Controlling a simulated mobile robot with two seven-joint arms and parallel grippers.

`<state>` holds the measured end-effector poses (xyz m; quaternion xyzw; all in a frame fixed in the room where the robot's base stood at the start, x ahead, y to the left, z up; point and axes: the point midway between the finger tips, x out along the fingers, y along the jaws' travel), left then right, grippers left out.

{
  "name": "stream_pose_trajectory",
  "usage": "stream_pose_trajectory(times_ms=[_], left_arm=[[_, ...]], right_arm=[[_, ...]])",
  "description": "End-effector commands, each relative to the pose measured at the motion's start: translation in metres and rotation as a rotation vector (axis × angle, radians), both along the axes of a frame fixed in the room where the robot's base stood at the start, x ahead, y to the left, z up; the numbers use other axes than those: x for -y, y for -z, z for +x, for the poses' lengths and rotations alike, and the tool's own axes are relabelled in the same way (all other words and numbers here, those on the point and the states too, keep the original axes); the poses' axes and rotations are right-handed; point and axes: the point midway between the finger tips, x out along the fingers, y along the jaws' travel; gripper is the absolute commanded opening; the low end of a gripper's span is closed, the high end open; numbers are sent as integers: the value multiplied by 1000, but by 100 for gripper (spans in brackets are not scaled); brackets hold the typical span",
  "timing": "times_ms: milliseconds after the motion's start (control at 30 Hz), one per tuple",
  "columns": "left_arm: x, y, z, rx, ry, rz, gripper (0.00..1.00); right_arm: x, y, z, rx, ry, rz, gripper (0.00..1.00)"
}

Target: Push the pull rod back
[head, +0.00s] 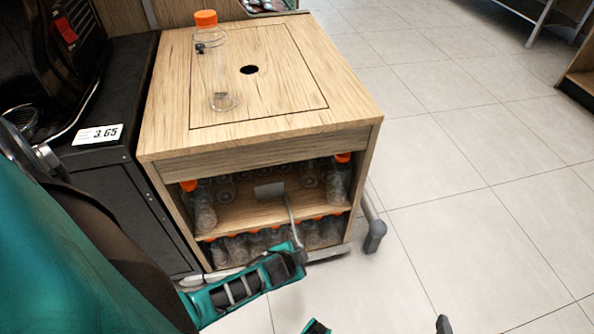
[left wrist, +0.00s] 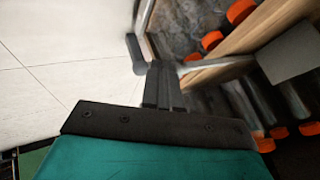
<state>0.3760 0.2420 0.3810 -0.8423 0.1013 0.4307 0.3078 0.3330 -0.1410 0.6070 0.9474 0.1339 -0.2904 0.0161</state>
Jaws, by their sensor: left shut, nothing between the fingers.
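A thin metal pull rod (head: 292,213) comes out from a grey plate (head: 269,190) in the upper shelf of the wooden cabinet (head: 255,217). Its near end is at my left gripper (head: 298,254), in front of the cabinet. In the left wrist view the rod (left wrist: 215,62) runs from the grey plate (left wrist: 290,52) toward the tips of my left gripper (left wrist: 160,72). The fingers are together with nothing between them. I cannot tell whether the tips touch the rod.
An empty bottle (head: 215,70) with an orange cap stands on the cabinet top near a round hole (head: 249,70). Several bottles fill the shelves. A grey bar with a dark end (head: 375,236) sticks out at the cabinet's right side. A black machine stands at left. Tiled floor is clear at right.

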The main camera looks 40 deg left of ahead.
Motion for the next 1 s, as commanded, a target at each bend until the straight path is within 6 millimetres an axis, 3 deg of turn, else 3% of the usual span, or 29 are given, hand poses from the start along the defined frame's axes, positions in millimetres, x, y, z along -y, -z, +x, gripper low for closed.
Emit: stream_pose_trajectory(times_ms=[233, 400, 600, 1000], left_arm=[[-5, -1, 6, 2, 1, 2, 0], [-33, -1, 29, 3, 1, 6, 0], [-52, 0, 45, 2, 0, 1, 0], [-53, 0, 45, 1, -1, 0, 0]], right_arm=[[1, 0, 0, 0, -3, -5, 98], [2, -3, 0, 3, -3, -6, 98], [2, -2, 0, 3, -2, -6, 98], [2, -1, 0, 2, -1, -7, 98]])
